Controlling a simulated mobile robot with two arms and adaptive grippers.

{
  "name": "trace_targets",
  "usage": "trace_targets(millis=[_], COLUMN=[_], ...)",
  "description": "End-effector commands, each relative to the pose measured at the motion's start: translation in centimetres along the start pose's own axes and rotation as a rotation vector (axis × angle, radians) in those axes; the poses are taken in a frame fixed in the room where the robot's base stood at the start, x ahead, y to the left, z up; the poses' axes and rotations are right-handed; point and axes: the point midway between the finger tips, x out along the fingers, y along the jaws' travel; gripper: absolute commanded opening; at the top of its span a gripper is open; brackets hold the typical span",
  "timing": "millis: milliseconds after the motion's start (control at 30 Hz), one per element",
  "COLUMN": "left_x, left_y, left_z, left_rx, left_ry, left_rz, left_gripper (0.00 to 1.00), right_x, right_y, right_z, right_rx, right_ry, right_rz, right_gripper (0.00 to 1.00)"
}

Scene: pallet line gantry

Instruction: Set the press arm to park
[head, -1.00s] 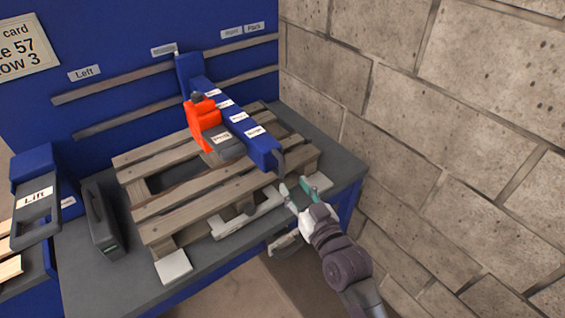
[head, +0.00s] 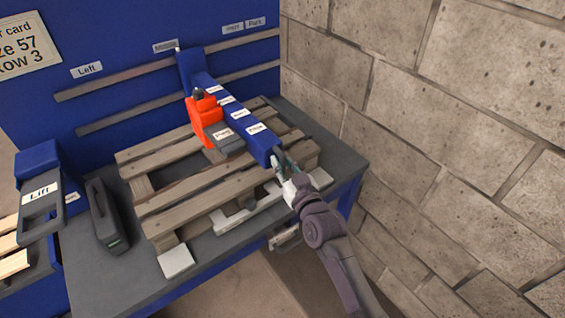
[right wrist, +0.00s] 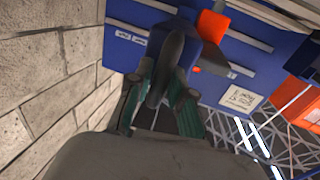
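The blue press arm (head: 232,104) reaches from the back panel's rail out over a wooden pallet. Its rail end is just right of the "Middle" label (head: 166,46). An orange press head (head: 206,119) sits along it. The "Park" label (head: 255,22) is farther right on the panel. My right gripper (head: 282,165) is at the arm's front end. In the right wrist view its teal fingers stand on both sides of the dark handle (right wrist: 169,68) and look open; contact is not clear. My left gripper is out of view.
The pallet (head: 190,196) lies on a grey table (head: 110,275). A block wall (head: 430,150) closes off the right side. A grey case (head: 105,214) and a blue unit marked "Lift" (head: 40,192) stand at left. Horizontal rails (head: 120,79) run along the blue panel.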

Motion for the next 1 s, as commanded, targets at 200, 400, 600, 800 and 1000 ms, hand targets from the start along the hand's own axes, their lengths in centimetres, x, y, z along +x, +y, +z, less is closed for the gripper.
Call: trace_targets(millis=[200,400,600,800,1000], left_x=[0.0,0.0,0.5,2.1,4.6], left_y=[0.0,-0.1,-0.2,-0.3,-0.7], left_z=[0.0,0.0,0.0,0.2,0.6], left_rx=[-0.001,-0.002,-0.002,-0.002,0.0], left_ry=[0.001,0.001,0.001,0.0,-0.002], left_rz=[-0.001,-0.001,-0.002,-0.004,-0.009], left_gripper=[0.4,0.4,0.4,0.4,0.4], right_x=[0.0,0.0,0.1,0.8,1.9], right_y=[0.0,0.0,0.9,4.6,9.8], right_z=[0.0,0.0,0.2,0.3,0.4], right_rx=[0.0,0.0,-0.002,-0.009,-0.013], right_ry=[0.0,-0.001,0.0,0.002,0.005], right_rz=[0.0,0.0,0.001,0.005,0.006], right_gripper=[0.0,0.0,0.0,0.0,0.0])
